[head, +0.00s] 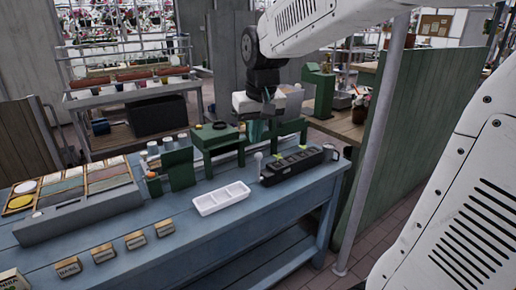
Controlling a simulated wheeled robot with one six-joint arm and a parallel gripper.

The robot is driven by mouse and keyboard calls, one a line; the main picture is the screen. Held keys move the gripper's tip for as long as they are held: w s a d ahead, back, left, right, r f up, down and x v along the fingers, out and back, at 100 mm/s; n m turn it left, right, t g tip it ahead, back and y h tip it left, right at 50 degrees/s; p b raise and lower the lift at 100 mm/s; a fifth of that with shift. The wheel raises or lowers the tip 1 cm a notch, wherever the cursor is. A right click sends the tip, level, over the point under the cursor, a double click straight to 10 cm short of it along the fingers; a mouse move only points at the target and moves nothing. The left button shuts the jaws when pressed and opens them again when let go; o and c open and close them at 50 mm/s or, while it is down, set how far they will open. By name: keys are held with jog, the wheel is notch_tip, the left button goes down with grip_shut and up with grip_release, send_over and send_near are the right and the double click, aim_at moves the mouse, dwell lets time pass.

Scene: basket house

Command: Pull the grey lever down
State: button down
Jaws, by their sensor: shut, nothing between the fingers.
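A small light grey knob on a short upright stem (258,157) stands at the left end of a long black box (296,166) on the blue table. It looks like the grey lever, but it is too small to be sure. My gripper (268,118) hangs above and behind the black box, near the green stands. It is shut with nothing in it, and apart from the knob. Its fingertips are small and dark and hard to make out against the background.
The blue table (190,250) also holds a white tray (221,198), green stands (217,140), several small labelled blocks (102,253) and a grey rack of coloured panels (80,217). A metal post (376,140) and green partition (415,120) stand right.

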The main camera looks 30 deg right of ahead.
jog(key=w+d+f+m, duration=0.1)
jog(key=w+d+f, duration=0.3)
jog(key=w+d, duration=0.3)
jog(key=w+d+f+m+t+h, duration=0.1)
jog(key=w+d+f, duration=0.3)
jog(key=w+d, duration=0.4)
jog(key=w, duration=0.6)
jog(key=shift+w+f, duration=0.2)
jog(key=shift+w, duration=0.1)
jog(key=shift+f, duration=0.1)
notch_tip(320, 180, down, 9)
jog(key=shift+s+a, duration=0.15)
jog(key=shift+f, duration=0.1)
